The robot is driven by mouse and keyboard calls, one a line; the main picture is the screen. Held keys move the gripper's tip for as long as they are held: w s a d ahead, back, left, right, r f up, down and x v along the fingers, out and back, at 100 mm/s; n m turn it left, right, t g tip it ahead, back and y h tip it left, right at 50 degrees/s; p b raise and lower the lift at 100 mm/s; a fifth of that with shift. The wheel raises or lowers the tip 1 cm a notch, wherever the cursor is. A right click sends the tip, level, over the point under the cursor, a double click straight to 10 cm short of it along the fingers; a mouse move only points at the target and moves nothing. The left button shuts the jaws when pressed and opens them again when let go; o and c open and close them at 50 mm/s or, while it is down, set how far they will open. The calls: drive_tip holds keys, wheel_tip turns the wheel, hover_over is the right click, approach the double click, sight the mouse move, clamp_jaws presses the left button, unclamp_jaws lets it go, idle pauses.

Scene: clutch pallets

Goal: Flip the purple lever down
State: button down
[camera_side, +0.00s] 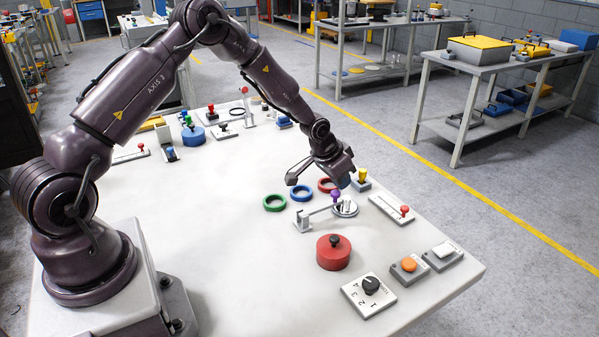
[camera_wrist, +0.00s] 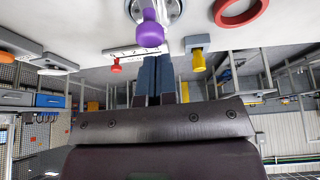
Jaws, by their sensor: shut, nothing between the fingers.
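My gripper (camera_side: 343,181) is above and just behind the knob in the side view. Its blue-grey fingers (camera_wrist: 155,62) are together and empty, close beside the knob in the wrist view. I cannot tell whether they touch it.
Green (camera_side: 275,203), blue (camera_side: 301,193) and red (camera_side: 327,185) rings lie left of my gripper. A yellow-knobbed lever (camera_side: 362,178) and a red-knobbed slider (camera_side: 404,211) stand close right. A red round block (camera_side: 333,253), a dial (camera_side: 370,288) and an orange button (camera_side: 409,265) are in front.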

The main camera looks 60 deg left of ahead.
drive_tip(key=shift+s+f, duration=0.3)
drive_tip(key=shift+f, duration=0.25)
drive_tip(key=w+r, duration=0.2)
drive_tip(key=r, duration=0.5)
drive_tip(key=w+r, duration=0.2)
drive_tip(key=r, duration=0.5)
drive_tip(key=shift+w+a, duration=0.3)
drive_tip(key=s+d+r, duration=0.3)
drive_tip(key=s+r, duration=0.2)
drive_tip(key=s, duration=0.7)
drive_tip(key=s+d+r, duration=0.4)
drive_tip(key=s+r, duration=0.1)
drive_tip(key=s, duration=0.7)
drive_tip(key=s+d+r, duration=0.4)
drive_tip(key=s+r, duration=0.1)
drive_tip(key=s, duration=0.7)
